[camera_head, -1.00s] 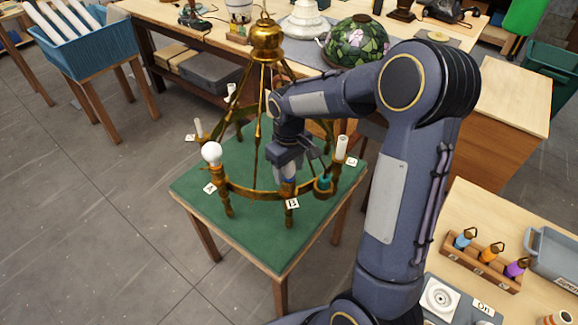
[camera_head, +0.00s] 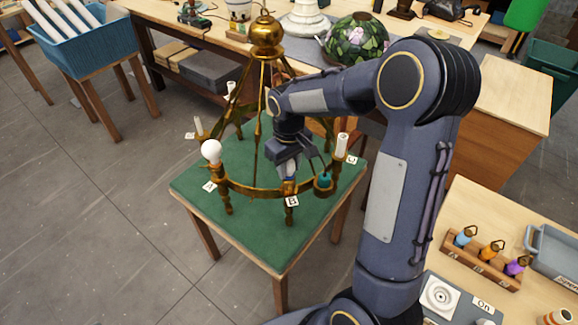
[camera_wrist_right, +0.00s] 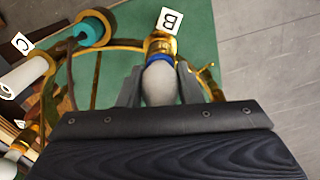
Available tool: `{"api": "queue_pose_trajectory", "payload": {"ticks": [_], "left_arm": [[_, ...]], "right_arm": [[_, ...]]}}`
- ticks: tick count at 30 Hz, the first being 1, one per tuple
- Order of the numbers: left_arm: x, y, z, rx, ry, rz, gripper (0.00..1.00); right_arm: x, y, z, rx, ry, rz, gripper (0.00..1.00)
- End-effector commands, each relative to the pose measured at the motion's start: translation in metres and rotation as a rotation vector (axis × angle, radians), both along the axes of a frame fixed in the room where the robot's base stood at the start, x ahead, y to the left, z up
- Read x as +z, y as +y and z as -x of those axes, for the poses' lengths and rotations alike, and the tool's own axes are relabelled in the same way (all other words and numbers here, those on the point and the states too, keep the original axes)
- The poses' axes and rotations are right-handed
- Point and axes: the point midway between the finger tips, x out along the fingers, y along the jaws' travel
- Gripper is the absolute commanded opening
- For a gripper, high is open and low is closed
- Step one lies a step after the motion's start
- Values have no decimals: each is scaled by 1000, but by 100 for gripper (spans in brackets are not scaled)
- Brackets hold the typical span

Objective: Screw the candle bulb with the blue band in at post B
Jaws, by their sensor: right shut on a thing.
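The candle bulb (camera_wrist_right: 160,84) is pale and has a blue band at its base in the right wrist view. Its banded end sits at the brass cup of post B (camera_wrist_right: 161,44). I cannot tell how deep it sits. The post B tag (camera_head: 291,201) shows at the front of the brass chandelier (camera_head: 266,38). My right gripper (camera_wrist_right: 158,82) is shut on the bulb, one finger on each side. In the head view my right gripper (camera_head: 290,172) is at post B and hides most of the bulb. My left gripper is not in view.
A round white bulb (camera_head: 211,151) stands at post A. A white candle sleeve (camera_head: 342,146) stands at post C. A teal-topped part (camera_head: 323,181) is beside post B. The green table top (camera_head: 255,235) is clear in front.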

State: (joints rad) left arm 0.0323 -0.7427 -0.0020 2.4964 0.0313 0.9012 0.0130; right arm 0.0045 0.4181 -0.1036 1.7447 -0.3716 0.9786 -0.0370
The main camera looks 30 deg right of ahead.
Motion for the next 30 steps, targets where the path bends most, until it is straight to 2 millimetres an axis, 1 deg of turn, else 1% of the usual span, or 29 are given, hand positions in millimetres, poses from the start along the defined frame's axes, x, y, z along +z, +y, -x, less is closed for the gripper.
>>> {"api": "queue_pose_trajectory", "payload": {"ticks": [1,3,7,10,17,20,23,27,30], "left_arm": [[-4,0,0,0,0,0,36],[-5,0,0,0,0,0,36],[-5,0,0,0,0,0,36],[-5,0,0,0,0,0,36],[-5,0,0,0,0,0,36],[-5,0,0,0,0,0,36],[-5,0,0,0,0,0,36],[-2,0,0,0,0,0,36],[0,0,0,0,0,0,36]], "right_arm": [[-1,1,0,-96,-2,1,5],[-1,1,0,-229,-1,1,5],[0,1,0,-405,-1,0,5],[0,1,0,-455,-1,0,5],[0,1,0,-458,-1,0,5],[0,1,0,-510,-1,0,5],[0,1,-1,-673,-2,1,5],[0,1,-1,-948,-2,1,5],[0,1,0,-1087,0,1,5]]}}
